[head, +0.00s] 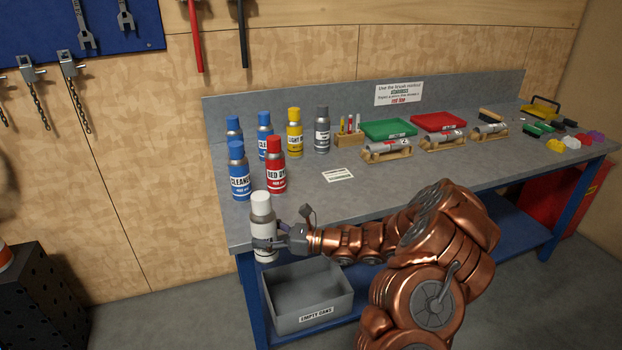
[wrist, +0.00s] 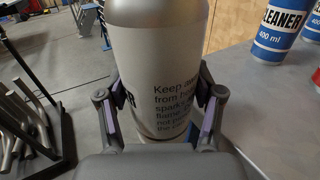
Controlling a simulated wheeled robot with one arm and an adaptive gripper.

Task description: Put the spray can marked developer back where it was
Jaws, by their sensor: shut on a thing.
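My gripper (head: 265,243) is shut on a white spray can (head: 262,212) with a pale cap, held upright at the near left corner of the grey bench (head: 300,212). In the wrist view the fingers grip both sides of the can (wrist: 158,70). Small warning text faces the camera, and only the end of a larger dark word shows at the left, so its full marking is not readable.
Blue cleaner cans (head: 238,172), a red dye can (head: 276,165), a yellow can (head: 294,132) and a grey can (head: 322,130) stand behind. A white label card (head: 338,175) lies on clear benchtop. An empty-cans bin (head: 313,318) sits below.

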